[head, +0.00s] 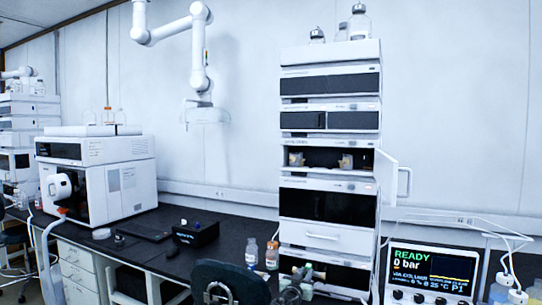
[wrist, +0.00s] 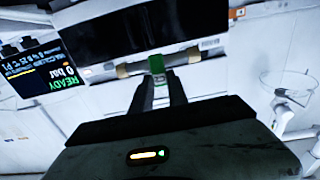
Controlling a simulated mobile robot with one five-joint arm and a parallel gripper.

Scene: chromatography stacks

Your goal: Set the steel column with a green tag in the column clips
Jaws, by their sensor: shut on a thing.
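My gripper (wrist: 163,82) is shut on the steel column (wrist: 178,60) in the wrist view. The green tag (wrist: 157,64) shows between the fingertips. The column lies crosswise, slightly tilted in the picture, and sticks out on both sides of the fingers. A dark front panel of the stack is close behind it. In the head view, the open compartment holds two pale column clips, a left one (head: 296,158) and a right one (head: 346,161), with dark space between them.
The compartment's white door (head: 392,178) stands open to the right. A display reading READY (head: 432,272) stands right of the stack (head: 329,233). Two small bottles (head: 252,252) stand left of the stack's foot. A black chair (head: 230,282) stands in front of the bench.

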